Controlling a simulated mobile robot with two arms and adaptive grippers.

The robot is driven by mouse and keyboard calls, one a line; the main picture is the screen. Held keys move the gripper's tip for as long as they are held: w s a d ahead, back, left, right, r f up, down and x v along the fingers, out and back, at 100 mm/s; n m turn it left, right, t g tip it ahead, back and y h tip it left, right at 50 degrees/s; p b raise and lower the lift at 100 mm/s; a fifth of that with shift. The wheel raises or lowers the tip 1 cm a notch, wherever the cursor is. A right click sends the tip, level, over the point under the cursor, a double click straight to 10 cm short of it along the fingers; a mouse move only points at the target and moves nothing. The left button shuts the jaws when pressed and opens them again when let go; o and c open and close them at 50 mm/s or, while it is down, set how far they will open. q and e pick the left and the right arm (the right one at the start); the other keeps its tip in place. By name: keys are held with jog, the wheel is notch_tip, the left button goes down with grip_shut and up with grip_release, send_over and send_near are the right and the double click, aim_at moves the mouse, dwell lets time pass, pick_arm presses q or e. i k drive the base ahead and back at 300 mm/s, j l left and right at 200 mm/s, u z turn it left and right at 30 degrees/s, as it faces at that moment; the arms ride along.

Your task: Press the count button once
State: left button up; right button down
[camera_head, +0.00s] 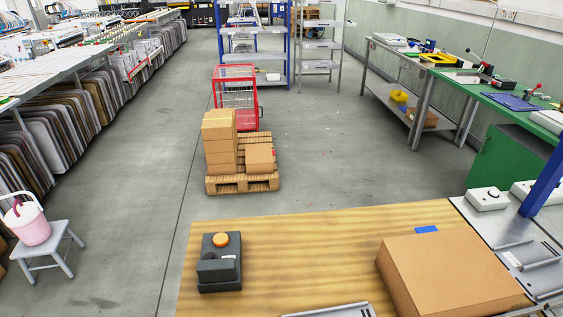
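A dark grey device (219,275) stands on the left part of the wooden table. A round orange button (221,240) sits on its far end, and its near end is a raised block with a small pale label. No lettering is readable, so I cannot tell for sure that this is the count button. A small white box (487,199) with a dark round spot on top stands on the grey surface at the right. Neither of my grippers is in view.
A large cardboard box (450,275) fills the right of the wooden table (300,250), with a blue piece (427,229) behind it. A metal piece (340,311) is cut off at the bottom edge. Beyond stand a loaded pallet (243,185) and a stool (48,246) with a pink bucket.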

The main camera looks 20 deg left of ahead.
aim_at(220, 238)
jog(key=u, duration=1.15)
